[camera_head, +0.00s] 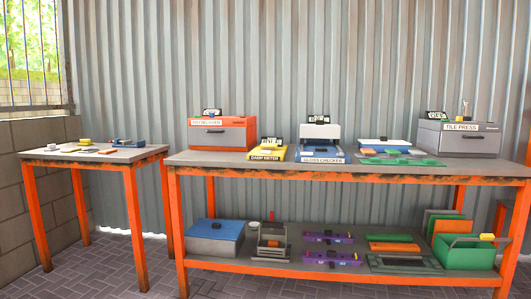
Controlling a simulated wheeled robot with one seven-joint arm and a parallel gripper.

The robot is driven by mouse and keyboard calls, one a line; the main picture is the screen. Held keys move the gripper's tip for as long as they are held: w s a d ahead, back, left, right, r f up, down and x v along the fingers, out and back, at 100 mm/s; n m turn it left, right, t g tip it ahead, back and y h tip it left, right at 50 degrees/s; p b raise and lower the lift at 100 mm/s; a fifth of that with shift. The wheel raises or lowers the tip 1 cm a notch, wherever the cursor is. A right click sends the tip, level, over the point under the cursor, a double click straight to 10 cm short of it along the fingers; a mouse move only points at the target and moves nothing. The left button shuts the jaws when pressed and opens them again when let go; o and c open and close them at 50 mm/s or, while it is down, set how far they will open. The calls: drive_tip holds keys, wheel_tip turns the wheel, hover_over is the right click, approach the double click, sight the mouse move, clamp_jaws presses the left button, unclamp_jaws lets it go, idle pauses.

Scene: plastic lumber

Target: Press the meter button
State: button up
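A yellow device (267,151) stands on the long orange-legged bench, left of its middle, with a label on its front that appears to read "DAMP METER". It has a small dark display unit at its back. Its button is too small to make out. My gripper is not in view, and no part of my arm shows.
On the long bench (345,169), an orange-and-grey oven-like box (223,134) stands left of the meter and a blue "GLOSS CHECKER" (319,145) close on its right. Green pieces (400,161) and a grey "TILE PRESS" (459,138) stand farther right. A smaller table (92,155) is at left.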

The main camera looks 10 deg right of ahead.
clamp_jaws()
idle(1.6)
